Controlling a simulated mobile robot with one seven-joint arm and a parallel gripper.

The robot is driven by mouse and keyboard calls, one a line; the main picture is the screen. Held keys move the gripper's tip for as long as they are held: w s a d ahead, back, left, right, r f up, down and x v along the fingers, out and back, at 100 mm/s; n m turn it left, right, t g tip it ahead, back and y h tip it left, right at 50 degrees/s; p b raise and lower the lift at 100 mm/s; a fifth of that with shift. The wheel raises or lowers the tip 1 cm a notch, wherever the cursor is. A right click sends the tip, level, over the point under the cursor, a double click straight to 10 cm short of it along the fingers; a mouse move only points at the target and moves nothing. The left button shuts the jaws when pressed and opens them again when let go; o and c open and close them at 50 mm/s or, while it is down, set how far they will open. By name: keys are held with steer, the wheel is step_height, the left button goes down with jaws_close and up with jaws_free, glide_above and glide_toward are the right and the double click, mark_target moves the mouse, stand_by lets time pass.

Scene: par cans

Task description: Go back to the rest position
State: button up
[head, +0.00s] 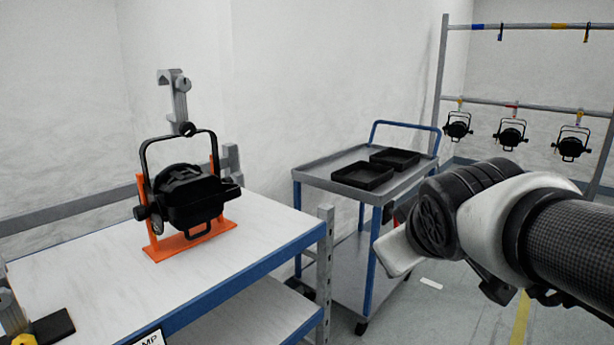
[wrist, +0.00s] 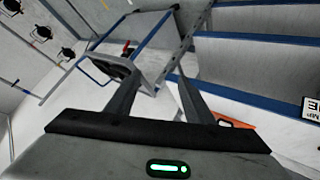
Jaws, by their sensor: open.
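My arm reaches in from the right in the head view, with its wrist in front of the blue-framed cart. The gripper's fingers are not clear there. In the wrist view my gripper (wrist: 160,75) has its two dark fingers spread apart with nothing between them. A black par can (head: 186,196) with a clamp (head: 176,98) on its yoke stands in an orange stand (head: 190,240) on the white workbench (head: 90,285), apart from my arm. Part of the orange stand shows in the wrist view (wrist: 234,121).
The cart (head: 322,170) holds two black trays (head: 363,175) on its top. A rack (head: 520,105) with several hanging par cans stands at the back right. A metal post (head: 326,255) stands at the bench's right corner. Some floor is clear between bench and arm.

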steer(key=s+a+f+m+g, duration=0.1)
steer(key=s+f+m+g, duration=0.45)
steer(key=s, duration=0.85)
step_height(320, 180, up, 25)
steer(key=t+p, duration=0.1)
steer(key=p, duration=2.6)
steer(key=shift+w+y, duration=0.25)
steer(key=shift+y, duration=0.15)
